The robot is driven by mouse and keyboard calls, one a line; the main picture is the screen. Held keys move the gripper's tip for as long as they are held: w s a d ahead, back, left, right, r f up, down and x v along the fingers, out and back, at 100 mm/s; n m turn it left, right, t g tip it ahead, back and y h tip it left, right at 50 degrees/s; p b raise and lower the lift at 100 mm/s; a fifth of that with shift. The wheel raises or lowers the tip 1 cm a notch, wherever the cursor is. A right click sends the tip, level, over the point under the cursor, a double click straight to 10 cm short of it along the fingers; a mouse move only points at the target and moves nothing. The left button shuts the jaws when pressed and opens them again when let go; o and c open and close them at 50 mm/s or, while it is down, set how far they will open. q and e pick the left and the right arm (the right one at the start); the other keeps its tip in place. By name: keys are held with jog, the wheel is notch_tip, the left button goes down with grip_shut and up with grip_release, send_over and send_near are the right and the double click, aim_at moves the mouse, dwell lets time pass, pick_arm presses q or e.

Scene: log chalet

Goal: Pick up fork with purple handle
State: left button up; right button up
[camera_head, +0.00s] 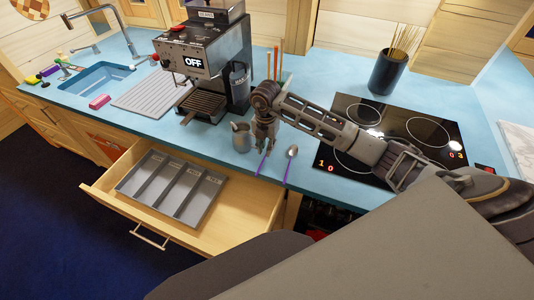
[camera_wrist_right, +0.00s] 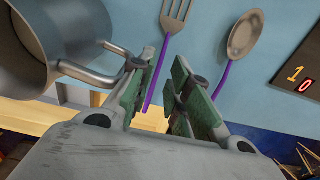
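The fork with a purple handle lies on the blue counter. In the right wrist view its metal head (camera_wrist_right: 176,16) is at the top, and its purple handle (camera_wrist_right: 152,84) shows in the gap between my fingers. In the head view part of its handle (camera_head: 261,164) shows below my right gripper (camera_head: 265,147), which hides the rest. My right gripper (camera_wrist_right: 165,80) is open, pointing down above the fork, with nothing visibly held. My left gripper is not in view.
A spoon (camera_head: 291,153) with a purple handle lies right of the fork. A metal pitcher (camera_head: 241,138) stands close on the left; its handle is near my left finger in the wrist view. A cooktop (camera_head: 385,130) is right, a coffee machine (camera_head: 205,60) behind, an open drawer (camera_head: 225,230) below left.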

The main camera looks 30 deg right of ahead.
jog(key=shift+f+p, duration=0.35)
jog(key=shift+f, duration=1.35)
grip_shut()
